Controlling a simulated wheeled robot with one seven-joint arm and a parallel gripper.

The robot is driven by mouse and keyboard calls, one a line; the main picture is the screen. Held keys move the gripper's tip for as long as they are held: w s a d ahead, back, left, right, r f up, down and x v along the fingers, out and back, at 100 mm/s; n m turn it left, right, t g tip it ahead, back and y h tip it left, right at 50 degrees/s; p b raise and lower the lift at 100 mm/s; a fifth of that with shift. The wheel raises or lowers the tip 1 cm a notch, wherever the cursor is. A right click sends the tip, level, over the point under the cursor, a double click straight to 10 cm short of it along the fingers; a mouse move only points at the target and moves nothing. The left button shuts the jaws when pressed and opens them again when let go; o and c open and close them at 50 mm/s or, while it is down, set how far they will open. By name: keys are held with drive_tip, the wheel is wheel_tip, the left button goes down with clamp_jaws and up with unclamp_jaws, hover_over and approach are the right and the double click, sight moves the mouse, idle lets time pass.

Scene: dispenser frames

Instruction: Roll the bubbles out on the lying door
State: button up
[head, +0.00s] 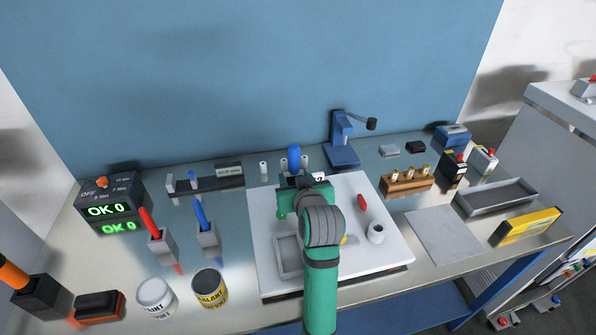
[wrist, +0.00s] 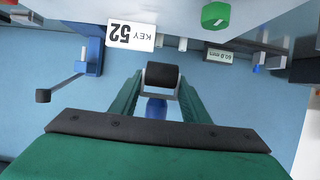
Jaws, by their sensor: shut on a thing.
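The lying door is a white panel (head: 353,268) flat on the bench, with a grey-framed rectangular opening in its near left part. My gripper (wrist: 157,92) is shut on a roller, which has a black drum (wrist: 162,76) and a blue handle. The blue handle (head: 294,156) stands up beyond my gripper in the head view, over the far edge of the door. The drum seems clear of the door, with a gap I cannot measure. My arm covers the middle of the door. I cannot make out any bubbles.
A red piece (head: 362,202) and a white roll (head: 376,235) are on the door's right part. A white card reading KEY 52 (wrist: 131,36) and a green round piece (wrist: 215,15) show near the roller. A blue stand (head: 341,150) is behind; cans (head: 209,290) stand front left.

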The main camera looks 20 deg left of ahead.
drive_tip(key=shift+s+f, duration=0.1)
drive_tip(key=shift+f, duration=3.7)
drive_tip(key=shift+d+r, duration=0.25)
drive_tip(key=shift+d, duration=0.1)
drive_tip(key=d, duration=0.1)
drive_tip(key=w, duration=0.1)
drive_tip(key=w+d, duration=0.1)
drive_tip(key=shift+w+d+f, duration=0.1)
drive_tip(key=shift+d+f, duration=0.15)
drive_tip(key=shift+d, duration=0.1)
drive_tip(key=shift+w+a, duration=0.1)
drive_tip(key=shift+w, duration=0.05)
drive_tip(key=shift+s+a, duration=0.85)
drive_tip(key=shift+a, duration=0.3)
drive_tip(key=shift+s+a, duration=0.25)
drive_tip(key=shift+s+a+r, duration=0.15)
drive_tip(key=shift+s+r, duration=0.05)
drive_tip(key=shift+r, duration=0.1)
drive_tip(key=shift+w+r, duration=0.1)
drive_tip(key=shift+r, duration=3.6)
